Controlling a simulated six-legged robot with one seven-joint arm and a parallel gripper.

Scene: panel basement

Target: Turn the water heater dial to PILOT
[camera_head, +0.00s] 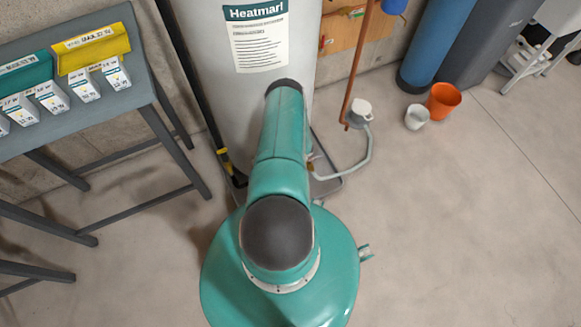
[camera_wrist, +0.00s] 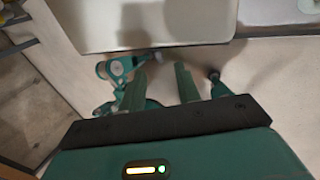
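The water heater (camera_head: 225,75) is a tall pale grey tank with a "Heatmarl" label (camera_head: 258,35). It stands just in front of me, partly hidden by my teal arm. The dial does not show in either view. My gripper (camera_wrist: 160,82) shows in the wrist view with its two teal fingers apart and nothing between them. In the head view my arm hides it. A large pale surface (camera_wrist: 150,25) lies beyond the fingertips; I cannot tell whether it is part of the heater.
A grey table (camera_head: 120,93) with yellow and teal label holders and white boxes stands at the left. A copper pipe (camera_head: 360,62) and grey hose (camera_head: 358,168) are right of the heater.

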